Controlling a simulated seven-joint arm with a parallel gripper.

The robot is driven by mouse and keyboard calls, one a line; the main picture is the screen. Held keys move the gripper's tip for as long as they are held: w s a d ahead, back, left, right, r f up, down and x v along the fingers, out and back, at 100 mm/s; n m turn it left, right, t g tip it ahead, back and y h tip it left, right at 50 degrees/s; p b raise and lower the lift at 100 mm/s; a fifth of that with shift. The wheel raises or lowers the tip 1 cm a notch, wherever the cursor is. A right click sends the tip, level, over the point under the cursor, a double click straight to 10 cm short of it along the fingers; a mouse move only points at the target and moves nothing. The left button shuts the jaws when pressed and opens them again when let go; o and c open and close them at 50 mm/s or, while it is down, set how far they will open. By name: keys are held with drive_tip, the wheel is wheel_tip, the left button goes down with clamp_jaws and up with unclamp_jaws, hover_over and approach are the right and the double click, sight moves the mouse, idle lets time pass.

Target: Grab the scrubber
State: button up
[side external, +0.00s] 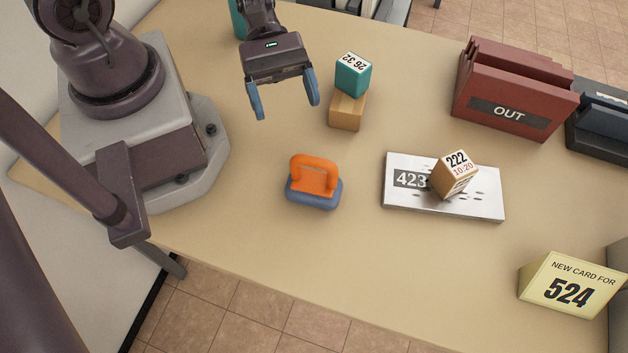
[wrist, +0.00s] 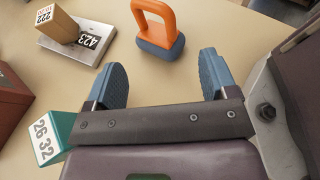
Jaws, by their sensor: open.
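The scrubber (side external: 314,182) has an orange handle on a blue base and lies on the table in front of my gripper. It also shows in the wrist view (wrist: 157,27), at the top, just beyond my fingertips. My gripper (side external: 286,100) is open and empty, with its two blue fingers spread. It hangs above the table, apart from the scrubber. The fingers also show in the wrist view (wrist: 162,75), with nothing between them.
A teal block (side external: 353,75) sits on a wooden block (side external: 347,110) close right of my gripper. A white 423 plate (side external: 400,205) bears a wooden 222 block (side external: 456,174). A red OUT tray (side external: 510,95) and a yellow 524 card (side external: 568,285) stand at right.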

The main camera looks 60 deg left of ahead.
sight(305, 170)
drive_tip(key=x, duration=0.9)
drive_tip(key=shift+d+r, duration=0.15)
drive_tip(key=shift+c, duration=0.3)
clamp_jaws()
